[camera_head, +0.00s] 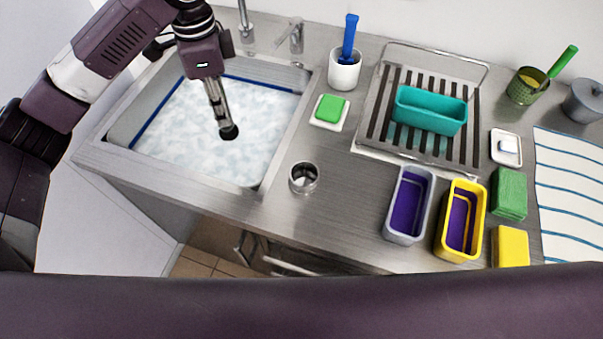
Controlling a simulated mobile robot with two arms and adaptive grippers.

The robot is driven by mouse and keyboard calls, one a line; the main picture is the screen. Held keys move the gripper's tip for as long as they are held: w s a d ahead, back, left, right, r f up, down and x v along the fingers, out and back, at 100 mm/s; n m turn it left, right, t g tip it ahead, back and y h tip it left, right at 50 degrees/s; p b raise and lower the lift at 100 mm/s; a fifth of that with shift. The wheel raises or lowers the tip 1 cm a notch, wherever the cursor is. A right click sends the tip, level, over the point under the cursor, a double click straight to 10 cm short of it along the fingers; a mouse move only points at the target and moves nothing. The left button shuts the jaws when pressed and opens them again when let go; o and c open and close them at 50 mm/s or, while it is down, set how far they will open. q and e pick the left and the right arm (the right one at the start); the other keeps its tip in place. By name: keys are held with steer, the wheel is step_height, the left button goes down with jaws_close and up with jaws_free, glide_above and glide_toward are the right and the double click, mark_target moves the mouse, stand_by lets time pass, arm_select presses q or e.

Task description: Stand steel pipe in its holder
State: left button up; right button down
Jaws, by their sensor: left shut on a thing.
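My left gripper (211,82) hangs over the sink basin and is shut on the steel pipe (219,108). The pipe points down and is a little tilted, with a dark round end at the bottom, over the foamy water; I cannot tell its exact height. A short, round, open steel cup (303,179), which looks like the holder, stands upright on the counter right of the sink. The pipe is apart from it, up and to the left. My right gripper is not in view.
The sink (172,177) has a raised rim and a faucet (245,22) behind it. Right of the cup stand a grey bin (389,225) and a yellow bin (441,245). A drying rack (370,145) holds a teal bin (430,110). A green sponge (329,108) lies behind the cup; counter around the cup is clear.

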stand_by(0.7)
arm_select(q)
steer(key=s+d+r+m+p, duration=0.1)
steer(key=s+d+m+p, duration=0.1)
steer(key=s+d+p, duration=0.5)
steer(key=s+d+r+m+p, duration=0.25)
steer(key=d+p, duration=0.25)
steer(key=d, duration=0.4)
step_height(320, 180, down, 6)
steer(key=b, duration=0.6)
steer(key=shift+d+f, duration=0.1)
steer(key=shift+f, duration=0.15)
steer(key=shift+r+p, duration=0.1)
steer(key=shift+p, duration=0.2)
steer(key=shift+s+p, duration=0.1)
steer(key=shift+p, duration=0.25)
